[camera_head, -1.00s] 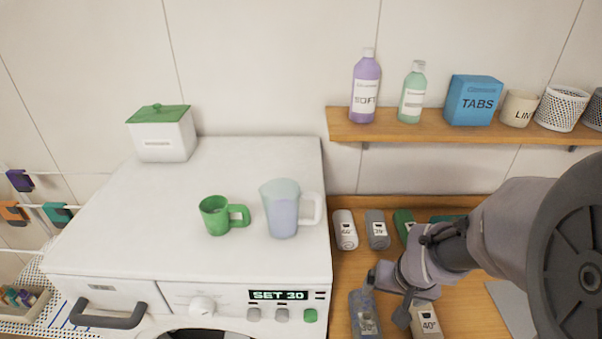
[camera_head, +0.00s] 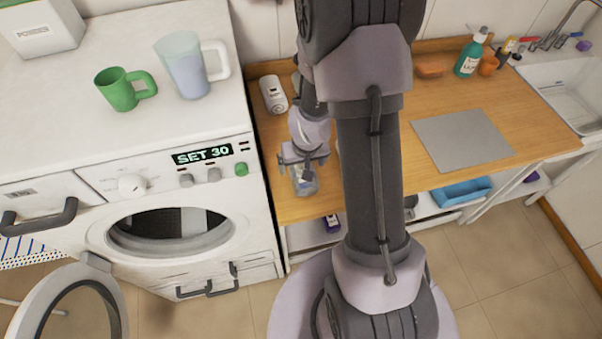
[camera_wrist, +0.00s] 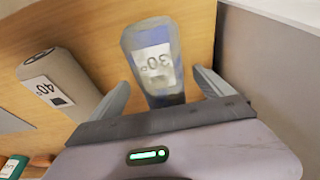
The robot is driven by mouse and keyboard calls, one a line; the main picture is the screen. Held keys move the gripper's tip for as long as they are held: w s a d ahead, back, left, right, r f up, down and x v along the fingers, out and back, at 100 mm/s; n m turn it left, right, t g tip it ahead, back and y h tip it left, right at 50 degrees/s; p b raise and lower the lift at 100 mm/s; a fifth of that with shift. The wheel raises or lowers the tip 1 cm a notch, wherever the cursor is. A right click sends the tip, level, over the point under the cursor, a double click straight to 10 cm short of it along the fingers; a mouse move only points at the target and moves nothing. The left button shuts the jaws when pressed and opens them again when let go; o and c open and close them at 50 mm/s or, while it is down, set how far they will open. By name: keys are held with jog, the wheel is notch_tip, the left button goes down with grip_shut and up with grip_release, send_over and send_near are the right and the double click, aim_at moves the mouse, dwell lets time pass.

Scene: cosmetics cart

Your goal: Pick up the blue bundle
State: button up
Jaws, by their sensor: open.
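The blue bundle (camera_wrist: 150,42) is a rolled grey-blue cloth with a white "30°" label. In the wrist view it lies on the wooden counter, its near end between the two fingers of my gripper (camera_wrist: 163,90). The gripper is open, with a gap to the bundle visible on each side. I cannot tell how far the fingers stand above the counter. In the head view my gripper (camera_head: 303,160) is over the bundle (camera_head: 306,187), which is partly hidden beneath it near the counter's front edge.
A beige bundle labelled "40°" (camera_wrist: 62,84) lies left of the blue one in the wrist view. A white bundle (camera_head: 273,95) lies behind. The washing machine (camera_head: 215,125) stands close on the left. A grey mat (camera_head: 460,140) lies on the right; my arm hides the middle counter.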

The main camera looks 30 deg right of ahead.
aim_at(302, 165)
jog(key=x, duration=0.1)
jog(key=b+x, duration=0.1)
jog(key=x, duration=0.1)
jog(key=shift+s+a, duration=0.1)
jog(key=shift+s, duration=0.15)
jog(key=shift+w+f, duration=0.2)
jog(key=shift+f, duration=0.05)
jog(key=shift+r, duration=0.2)
jog(key=shift+c, duration=0.2)
jog(key=c, duration=1.6)
